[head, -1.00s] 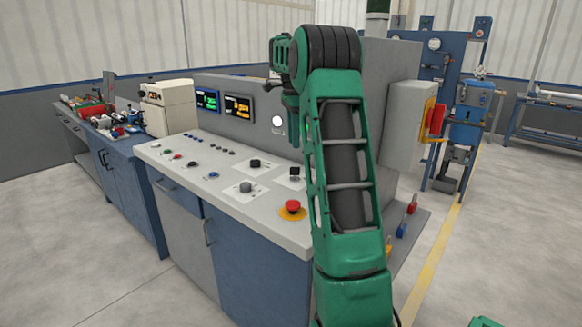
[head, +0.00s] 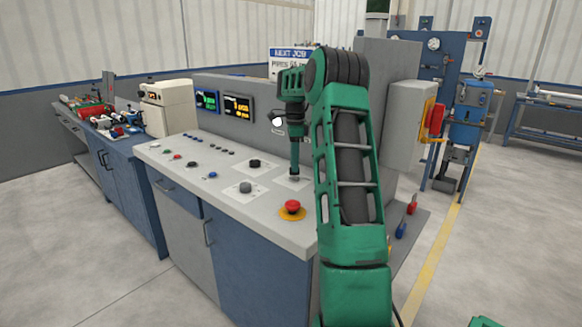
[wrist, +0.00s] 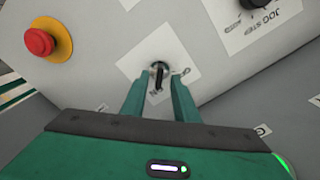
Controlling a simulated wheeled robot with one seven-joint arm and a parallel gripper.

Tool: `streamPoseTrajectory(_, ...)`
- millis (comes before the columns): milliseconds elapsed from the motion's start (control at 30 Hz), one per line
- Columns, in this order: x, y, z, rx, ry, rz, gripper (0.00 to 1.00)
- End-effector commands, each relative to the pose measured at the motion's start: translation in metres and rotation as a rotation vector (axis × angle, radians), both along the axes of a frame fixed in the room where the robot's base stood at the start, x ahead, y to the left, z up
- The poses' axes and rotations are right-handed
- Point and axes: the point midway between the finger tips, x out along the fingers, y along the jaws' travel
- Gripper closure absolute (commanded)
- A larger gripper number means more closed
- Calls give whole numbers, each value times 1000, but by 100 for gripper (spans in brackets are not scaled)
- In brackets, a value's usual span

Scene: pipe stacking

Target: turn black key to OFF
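The black key (wrist: 158,76) stands in a round metal lock on a white label plate (wrist: 131,64) in the wrist view.
A red emergency button (head: 292,206) on a yellow base sits close by on the console (head: 225,205). The console's upright back panel (head: 262,128) rises behind my gripper.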

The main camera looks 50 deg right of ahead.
Motion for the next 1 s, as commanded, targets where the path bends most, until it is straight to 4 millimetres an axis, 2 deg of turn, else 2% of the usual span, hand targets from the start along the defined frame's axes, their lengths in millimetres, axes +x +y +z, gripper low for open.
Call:
streamPoseTrajectory(133,0,0,-9,1,0,0,73)
streamPoseTrajectory(433,0,0,-10,0,0,0,73)
streamPoseTrajectory(533,0,0,-10,0,0,0,97)
streamPoseTrajectory(567,0,0,-10,0,0,0,100)
streamPoseTrajectory(667,0,0,-10,-1,-1,0,100)
streamPoseTrajectory(700,-1,7,-10,0,0,0,100)
streamPoseTrajectory(1000,-1,0,-10,2,0,50,100)
